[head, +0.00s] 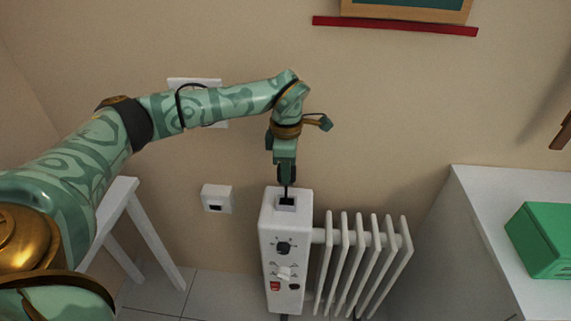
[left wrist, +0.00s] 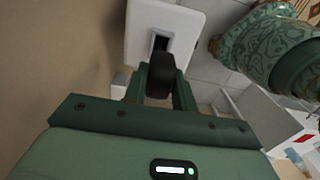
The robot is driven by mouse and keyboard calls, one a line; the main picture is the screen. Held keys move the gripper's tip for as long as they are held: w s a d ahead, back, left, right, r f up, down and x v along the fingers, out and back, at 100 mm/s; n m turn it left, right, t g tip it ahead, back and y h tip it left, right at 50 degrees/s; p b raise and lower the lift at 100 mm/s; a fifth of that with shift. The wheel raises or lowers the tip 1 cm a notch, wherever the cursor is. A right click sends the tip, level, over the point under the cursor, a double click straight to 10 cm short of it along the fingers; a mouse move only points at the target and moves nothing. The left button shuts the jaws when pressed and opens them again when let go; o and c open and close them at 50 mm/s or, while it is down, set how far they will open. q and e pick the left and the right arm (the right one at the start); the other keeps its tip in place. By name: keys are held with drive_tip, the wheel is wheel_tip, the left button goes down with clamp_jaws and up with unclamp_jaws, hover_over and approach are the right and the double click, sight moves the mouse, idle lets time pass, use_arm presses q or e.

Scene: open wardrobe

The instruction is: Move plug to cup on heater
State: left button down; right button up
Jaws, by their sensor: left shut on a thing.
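The white heater (head: 285,255) stands against the wall, with a control panel facing me and a small square cup (head: 286,207) on its top. My left gripper (head: 287,183) points straight down over this cup. It is shut on the black plug (left wrist: 160,76), which shows between the fingers in the left wrist view. There the cup's dark opening (left wrist: 160,42) lies just beyond the plug. I cannot tell whether the plug touches the cup. In the head view the plug is mostly hidden by the fingers. My right gripper is not in view.
A white wall socket (head: 217,198) with a dark slot is left of the heater. White radiator fins (head: 362,262) extend to its right. A white cabinet (head: 480,215) with a green box (head: 543,240) stands at the right. A white stool (head: 145,230) is at the left.

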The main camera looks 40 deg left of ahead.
use_arm(q)
drive_tip(key=shift+f+b, duration=0.65)
drive_tip(key=shift+f, duration=2.05)
drive_tip(key=shift+p, duration=0.4)
drive_tip(key=shift+p, duration=0.35)
drive_tip(key=shift+p, duration=0.3)
